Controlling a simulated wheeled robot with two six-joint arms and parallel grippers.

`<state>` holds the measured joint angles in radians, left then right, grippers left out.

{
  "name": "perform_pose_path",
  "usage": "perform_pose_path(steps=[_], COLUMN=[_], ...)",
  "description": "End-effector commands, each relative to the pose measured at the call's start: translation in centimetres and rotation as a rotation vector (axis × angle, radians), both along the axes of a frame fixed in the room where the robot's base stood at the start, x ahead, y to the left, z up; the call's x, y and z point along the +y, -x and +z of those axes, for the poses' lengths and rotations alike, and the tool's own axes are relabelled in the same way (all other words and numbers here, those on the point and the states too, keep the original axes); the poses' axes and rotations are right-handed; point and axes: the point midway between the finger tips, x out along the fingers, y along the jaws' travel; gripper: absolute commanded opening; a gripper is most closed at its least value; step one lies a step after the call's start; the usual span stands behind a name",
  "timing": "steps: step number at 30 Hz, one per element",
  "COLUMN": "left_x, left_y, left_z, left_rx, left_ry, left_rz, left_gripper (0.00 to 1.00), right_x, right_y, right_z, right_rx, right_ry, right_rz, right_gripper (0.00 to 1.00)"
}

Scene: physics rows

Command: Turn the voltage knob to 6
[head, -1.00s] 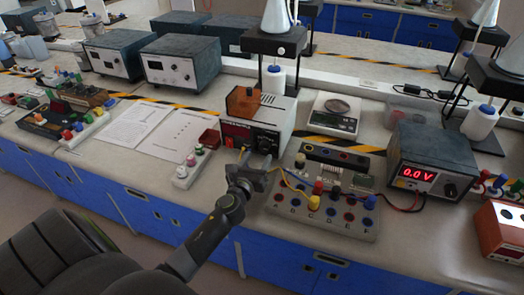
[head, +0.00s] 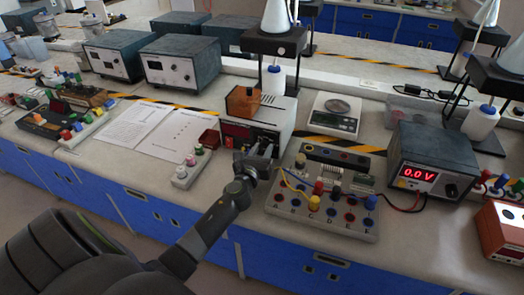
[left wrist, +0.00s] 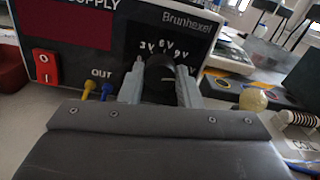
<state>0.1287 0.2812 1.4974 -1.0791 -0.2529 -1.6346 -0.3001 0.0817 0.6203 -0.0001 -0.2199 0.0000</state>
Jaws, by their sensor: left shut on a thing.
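The power supply (head: 275,112) is a white and dark box with an orange-brown block on top. In the left wrist view its front panel (left wrist: 105,40) shows the name Brunhexel. The black voltage knob (left wrist: 159,70) has 3V, 6V and 9V printed around it; 6V sits above it. My left gripper (left wrist: 160,88) is shut on the knob, one finger on each side. In the head view the left gripper (head: 262,158) is at the front of the supply and hides the knob. I cannot clearly tell where the knob's pointer stands. My right gripper is not in view.
A red rocker switch (left wrist: 45,66) and yellow and blue plugs (left wrist: 97,90) are left of the knob. A socket board (head: 325,218) with wires stands right of the gripper. A meter reading 0.0 V (head: 430,160) stands farther right. Papers (head: 150,130) lie left.

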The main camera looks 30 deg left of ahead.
Motion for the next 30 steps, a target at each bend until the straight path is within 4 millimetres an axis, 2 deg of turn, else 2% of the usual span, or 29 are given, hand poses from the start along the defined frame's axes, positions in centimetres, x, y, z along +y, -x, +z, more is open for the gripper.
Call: perform_pose_path(steps=[14,30], left_x=[0.0,0.0], left_y=[0.0,0.0], left_z=[-0.1,-0.3], left_rx=[-0.022,-0.131], left_ry=[0.091,0.551], left_rz=[0.000,0.001], left_gripper=[0.07,0.07], right_x=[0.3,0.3], right_y=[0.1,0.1], right_z=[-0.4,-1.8], right_rx=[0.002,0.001], right_ry=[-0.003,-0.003], right_rz=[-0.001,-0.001], right_gripper=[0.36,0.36])
